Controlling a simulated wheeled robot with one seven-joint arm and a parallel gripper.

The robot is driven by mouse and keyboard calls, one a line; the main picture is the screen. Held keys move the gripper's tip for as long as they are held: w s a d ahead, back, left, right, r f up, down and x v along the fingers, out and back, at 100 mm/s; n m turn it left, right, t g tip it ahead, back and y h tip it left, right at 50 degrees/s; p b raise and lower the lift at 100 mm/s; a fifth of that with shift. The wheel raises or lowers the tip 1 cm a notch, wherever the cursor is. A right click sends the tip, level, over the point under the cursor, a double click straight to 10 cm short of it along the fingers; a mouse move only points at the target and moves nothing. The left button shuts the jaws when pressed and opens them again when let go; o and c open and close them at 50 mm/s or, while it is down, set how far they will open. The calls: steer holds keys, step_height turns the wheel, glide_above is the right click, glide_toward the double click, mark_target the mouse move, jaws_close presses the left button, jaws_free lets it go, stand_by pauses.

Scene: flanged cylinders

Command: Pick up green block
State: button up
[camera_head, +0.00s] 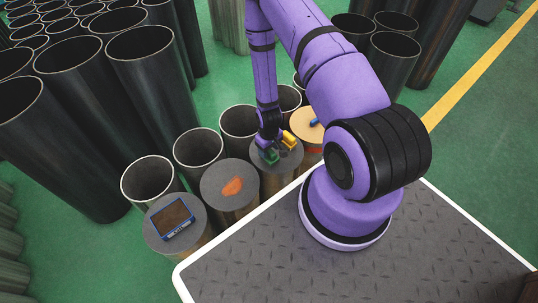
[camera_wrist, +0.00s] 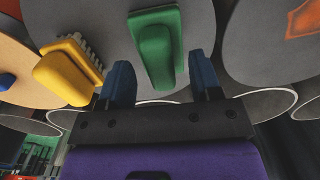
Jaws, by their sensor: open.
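The green block (camera_wrist: 155,48) lies on the grey top of a cylinder (camera_wrist: 95,28). In the wrist view it shows ahead of and between the two blue fingers of my gripper (camera_wrist: 162,82), which are apart with nothing held. In the head view the green block (camera_head: 271,156) shows just below the end of my arm, partly hidden by my gripper (camera_head: 268,143). A yellow brush-like thing (camera_wrist: 68,70) lies on the same top, to the left of the block in the wrist view. Whether the fingers touch the block I cannot tell.
Neighbouring capped cylinders carry an orange piece (camera_head: 233,187), a blue-framed box (camera_head: 173,218) and a blue item (camera_head: 314,122). Open hollow cylinders (camera_head: 199,147) stand close behind. My base platform's edge runs in front. Green floor (camera_head: 480,120) is free at the right.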

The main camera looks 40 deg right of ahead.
steer(key=shift+f, duration=0.8)
jaws_close()
steer(key=shift+w+r, duration=0.1)
steer(key=shift+r, duration=0.1)
